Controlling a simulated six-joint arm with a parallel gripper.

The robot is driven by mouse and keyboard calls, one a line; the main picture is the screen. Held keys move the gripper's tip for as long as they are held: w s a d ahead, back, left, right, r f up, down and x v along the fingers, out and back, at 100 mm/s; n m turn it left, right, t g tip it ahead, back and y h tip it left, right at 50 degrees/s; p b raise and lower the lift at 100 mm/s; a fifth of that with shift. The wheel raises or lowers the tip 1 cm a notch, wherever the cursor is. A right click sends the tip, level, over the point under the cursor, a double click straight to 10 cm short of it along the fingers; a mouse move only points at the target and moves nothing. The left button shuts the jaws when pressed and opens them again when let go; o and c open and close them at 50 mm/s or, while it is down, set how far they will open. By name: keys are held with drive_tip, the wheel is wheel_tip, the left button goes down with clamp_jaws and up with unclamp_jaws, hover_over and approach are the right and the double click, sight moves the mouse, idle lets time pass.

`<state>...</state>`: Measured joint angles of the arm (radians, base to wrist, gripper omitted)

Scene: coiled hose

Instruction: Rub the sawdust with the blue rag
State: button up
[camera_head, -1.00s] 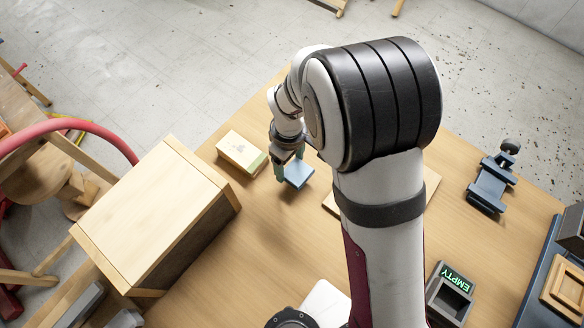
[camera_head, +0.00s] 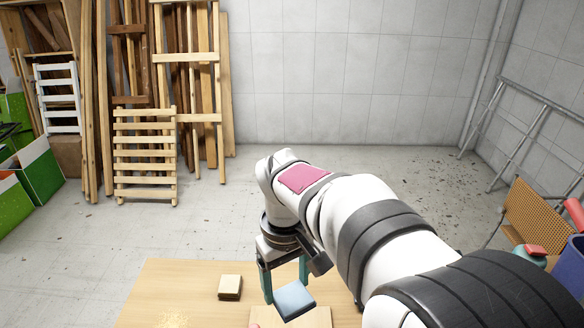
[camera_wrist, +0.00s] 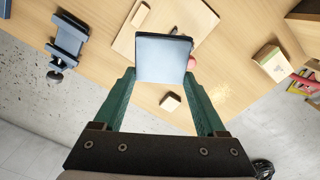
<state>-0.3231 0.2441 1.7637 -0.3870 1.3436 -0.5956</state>
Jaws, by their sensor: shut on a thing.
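My gripper (camera_head: 287,293) is shut on the blue rag (camera_head: 293,301), a flat, pale blue square. The rag is held between the green fingers, and it also fills the space between the fingertips in the wrist view (camera_wrist: 162,60). It appears raised over the table near the wooden board (camera_head: 310,318). The sawdust (camera_head: 173,319) is a pale, grainy patch on the table, left of the rag at the bottom of the head view. In the wrist view the sawdust (camera_wrist: 222,92) lies to the right of the rag. The rag and the sawdust are apart.
A small wooden block (camera_head: 229,287) stands on the table (camera_head: 160,280) left of my gripper. Wooden slats and frames (camera_head: 145,150) lean against the far wall.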

drive_tip(key=d+r+m, duration=0.6)
drive_tip(key=d, duration=0.5)
drive_tip(key=w+a+f+m, duration=0.4)
drive_tip(key=w+a+m, duration=0.4)
drive_tip(key=a, duration=0.2)
drive_tip(key=m, duration=1.8)
hover_over(181, 315)
drive_tip(key=shift+f, duration=11.05)
drive_tip(key=shift+f, duration=1)
